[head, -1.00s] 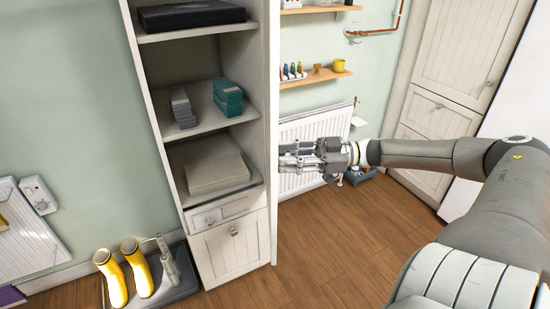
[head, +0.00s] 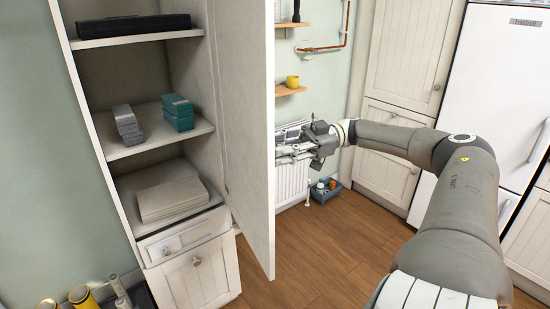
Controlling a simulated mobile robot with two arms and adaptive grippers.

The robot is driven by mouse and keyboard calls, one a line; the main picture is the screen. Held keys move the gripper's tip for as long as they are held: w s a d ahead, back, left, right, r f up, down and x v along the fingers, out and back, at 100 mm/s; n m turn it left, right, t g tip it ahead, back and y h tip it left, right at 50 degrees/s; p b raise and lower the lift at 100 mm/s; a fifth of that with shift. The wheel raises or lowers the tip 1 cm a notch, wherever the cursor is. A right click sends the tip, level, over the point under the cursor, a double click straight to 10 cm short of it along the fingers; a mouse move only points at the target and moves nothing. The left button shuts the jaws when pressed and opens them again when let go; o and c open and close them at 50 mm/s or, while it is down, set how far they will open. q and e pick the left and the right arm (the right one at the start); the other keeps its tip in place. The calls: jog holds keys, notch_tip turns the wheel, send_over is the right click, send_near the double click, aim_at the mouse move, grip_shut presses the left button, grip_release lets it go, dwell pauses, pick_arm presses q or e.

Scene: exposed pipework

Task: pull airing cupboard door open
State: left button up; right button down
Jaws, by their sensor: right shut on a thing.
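The airing cupboard door (head: 247,135) is a tall white panel, standing open and swung out toward me, seen nearly edge-on. The airing cupboard (head: 112,190) to its left shows its open shelves. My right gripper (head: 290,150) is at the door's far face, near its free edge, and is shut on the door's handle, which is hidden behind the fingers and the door. My left gripper is not in view.
The shelves hold a black case (head: 134,25), grey bundles (head: 127,123), teal bundles (head: 178,111) and folded linen (head: 172,198). A radiator (head: 291,183) and a blue caddy (head: 325,190) stand beyond the door. Wooden floor (head: 335,250) is clear in front.

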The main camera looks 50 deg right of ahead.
jog(key=shift+d+r, duration=0.15)
jog(key=shift+r, duration=0.05)
jog(key=c, duration=1.6)
grip_release()
jog(key=o, duration=0.5)
jog(key=shift+f, duration=0.15)
jog(key=shift+v, duration=3.65)
